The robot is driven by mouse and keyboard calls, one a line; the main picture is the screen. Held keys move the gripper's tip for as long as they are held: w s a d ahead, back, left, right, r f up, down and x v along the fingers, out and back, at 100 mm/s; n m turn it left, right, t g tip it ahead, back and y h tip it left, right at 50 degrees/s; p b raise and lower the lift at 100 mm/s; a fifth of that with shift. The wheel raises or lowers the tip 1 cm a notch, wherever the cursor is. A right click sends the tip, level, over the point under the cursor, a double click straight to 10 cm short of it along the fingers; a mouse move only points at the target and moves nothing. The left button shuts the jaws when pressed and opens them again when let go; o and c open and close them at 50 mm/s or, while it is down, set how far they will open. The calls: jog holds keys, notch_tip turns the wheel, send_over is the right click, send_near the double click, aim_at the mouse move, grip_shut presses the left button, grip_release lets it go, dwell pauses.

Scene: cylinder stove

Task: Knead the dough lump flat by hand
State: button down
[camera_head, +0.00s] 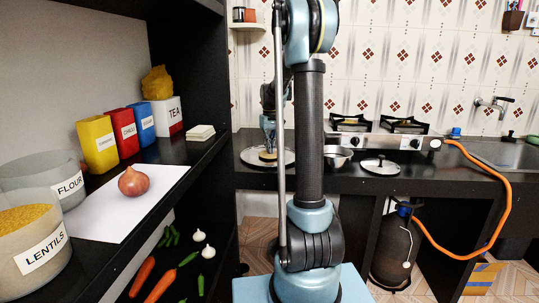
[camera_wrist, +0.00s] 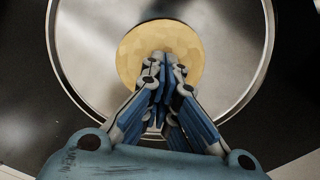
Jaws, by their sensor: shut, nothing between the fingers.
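The dough (camera_wrist: 134,59) is a pale yellow round disc in the wrist view. It lies on a round metal plate (camera_wrist: 84,45) with a raised rim. My gripper (camera_wrist: 163,62) is shut and empty, with its fingertips over the middle of the dough. I cannot tell whether the fingertips touch it. The fingers hide the lower middle of the dough. In the head view, the plate (camera_head: 288,158) lies on the dark counter, and my gripper (camera_head: 268,152) points down over it, partly hidden by my arm.
A steel bowl (camera_head: 338,157) and a lid (camera_head: 380,166) stand right of the plate. Behind them is a gas stove (camera_head: 378,139) with an orange hose (camera_head: 505,210). Shelves at left hold a flour container (camera_head: 65,190), an onion (camera_head: 133,182) and vegetables.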

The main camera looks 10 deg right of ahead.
dwell(0.3)
jog(key=shift+r, duration=1.4)
jog(key=shift+r, duration=0.1)
jog(key=shift+r, duration=2.9)
jog(key=shift+r, duration=0.1)
